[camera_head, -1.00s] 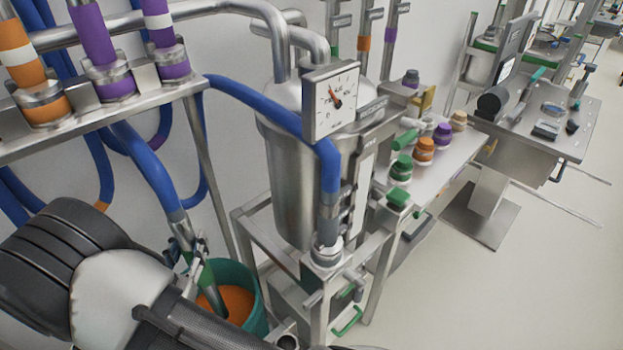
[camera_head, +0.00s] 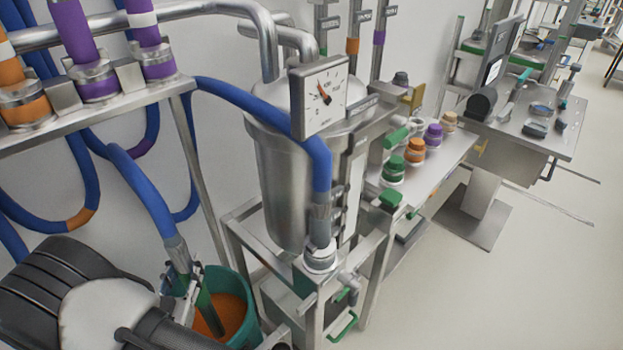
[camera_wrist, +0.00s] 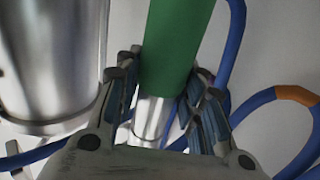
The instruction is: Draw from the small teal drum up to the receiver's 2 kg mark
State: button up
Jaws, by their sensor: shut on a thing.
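The small teal drum (camera_head: 246,325) stands on the floor at bottom centre-left, with orange material (camera_head: 232,310) inside. A suction wand with a green grip (camera_head: 206,308) and a blue hose leans down into the drum; its tip is hidden. My gripper (camera_head: 180,295) is shut on the wand near the drum's left rim. In the wrist view, my fingers (camera_wrist: 165,95) close on both sides of the green grip (camera_wrist: 177,45). The receiver (camera_head: 285,190) is a steel vessel with a dial gauge (camera_head: 318,98) and a pale vertical strip (camera_head: 355,190); its marks are unreadable.
A steel frame (camera_head: 232,245) carries the receiver close right of the drum. A hose rack (camera_head: 100,118) with orange and purple couplings is at left. Capped jars (camera_head: 414,152) stand on a bench to the right. Open floor (camera_head: 480,290) lies at lower right.

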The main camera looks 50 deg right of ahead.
aim_at(208, 313)
jog(key=shift+f, duration=11)
